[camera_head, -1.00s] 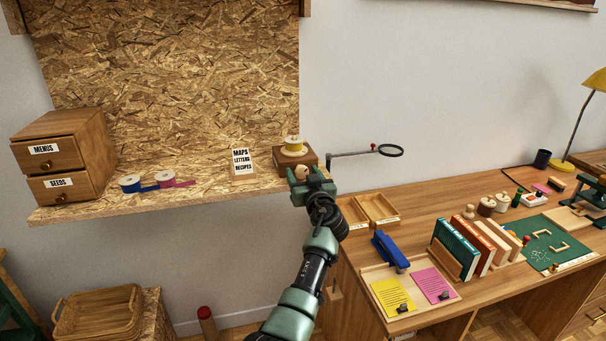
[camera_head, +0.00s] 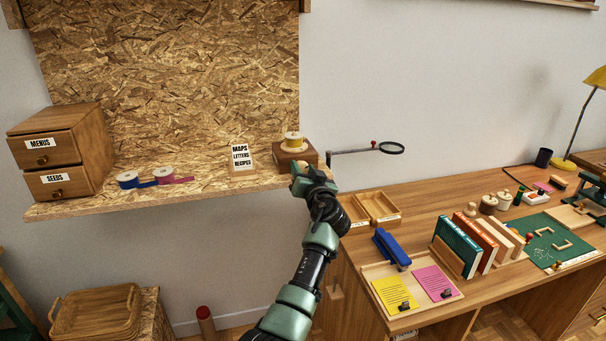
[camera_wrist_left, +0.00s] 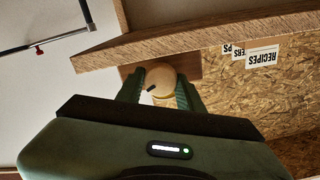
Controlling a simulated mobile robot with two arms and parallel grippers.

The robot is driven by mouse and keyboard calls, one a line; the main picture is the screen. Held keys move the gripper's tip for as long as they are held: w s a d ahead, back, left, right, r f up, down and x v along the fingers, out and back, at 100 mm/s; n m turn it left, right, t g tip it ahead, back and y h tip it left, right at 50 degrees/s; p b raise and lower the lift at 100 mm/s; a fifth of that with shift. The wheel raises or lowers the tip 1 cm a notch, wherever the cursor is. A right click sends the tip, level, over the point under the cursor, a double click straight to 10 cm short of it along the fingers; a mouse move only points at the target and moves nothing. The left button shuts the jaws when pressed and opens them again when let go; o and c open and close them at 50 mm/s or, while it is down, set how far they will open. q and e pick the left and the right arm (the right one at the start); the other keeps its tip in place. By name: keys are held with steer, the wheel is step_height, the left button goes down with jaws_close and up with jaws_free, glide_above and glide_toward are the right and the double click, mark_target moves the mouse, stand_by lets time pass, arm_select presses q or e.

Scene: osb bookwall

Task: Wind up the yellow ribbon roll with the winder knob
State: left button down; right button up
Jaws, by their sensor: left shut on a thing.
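The yellow ribbon roll (camera_head: 293,139) sits on top of a small wooden winder box (camera_head: 296,156) at the right end of the chipboard shelf. The round light-wood winder knob (camera_wrist_left: 160,80) is on the front of the box. My left gripper (camera_head: 301,171) is at the front of the box. In the left wrist view its two fingers are on either side of the knob, shut on it. A small dark mark shows on the knob's face. In the head view the gripper hides most of the knob. My right gripper is in neither view.
A white label card (camera_head: 241,158) stands left of the winder. A magnifier on an arm (camera_head: 391,148) extends right of the shelf, above the desk.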

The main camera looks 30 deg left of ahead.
arm_select(q)
steer(key=shift+m, duration=1.5)
steer(key=shift+f, duration=0.1)
steer(key=c, duration=0.9)
jaws_free()
steer(key=shift+d, duration=0.1)
